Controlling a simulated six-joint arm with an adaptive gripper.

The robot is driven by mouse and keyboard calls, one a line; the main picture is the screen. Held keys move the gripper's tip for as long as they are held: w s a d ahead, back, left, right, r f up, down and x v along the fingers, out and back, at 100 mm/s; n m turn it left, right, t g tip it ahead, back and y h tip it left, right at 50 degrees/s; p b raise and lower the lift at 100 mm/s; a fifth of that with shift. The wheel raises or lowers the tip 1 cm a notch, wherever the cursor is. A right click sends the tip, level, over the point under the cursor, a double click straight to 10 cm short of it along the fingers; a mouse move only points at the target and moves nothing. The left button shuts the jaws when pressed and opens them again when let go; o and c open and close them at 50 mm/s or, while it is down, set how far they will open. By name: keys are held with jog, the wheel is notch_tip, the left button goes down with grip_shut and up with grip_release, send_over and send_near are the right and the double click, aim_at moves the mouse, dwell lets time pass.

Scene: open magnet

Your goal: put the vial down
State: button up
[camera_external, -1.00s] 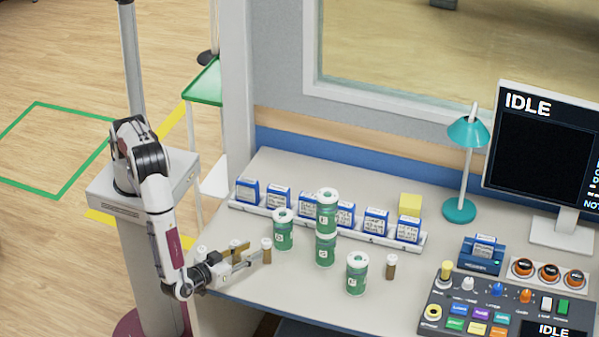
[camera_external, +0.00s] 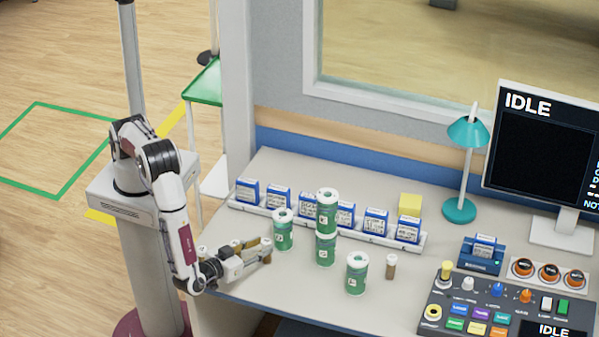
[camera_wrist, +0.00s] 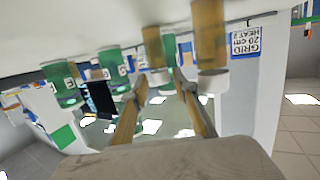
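Small brown vials with white caps stand on the desk. One vial (camera_external: 266,254) is at my fingertips, and in the upside-down wrist view this vial (camera_wrist: 154,50) appears between them. It looks upright on the desktop. My gripper (camera_external: 258,252) is low over the desk's left end. Its two tan fingers (camera_wrist: 161,80) look spread, with a gap around the vial; contact is not clear. Another vial (camera_wrist: 210,45) is close, right of the fingers in the wrist view. A separate vial (camera_external: 391,267) stands farther right, beyond the green canisters.
Several green canisters, including a stacked pair (camera_external: 326,250) and a single one (camera_external: 283,232), stand just right of my gripper. A white rack (camera_external: 370,238) of blue boxes runs behind them. A control panel (camera_external: 500,315) and monitor (camera_external: 545,145) are at right.

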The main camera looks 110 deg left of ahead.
aim_at(263, 245)
jog(key=shift+x, duration=1.6)
grip_shut()
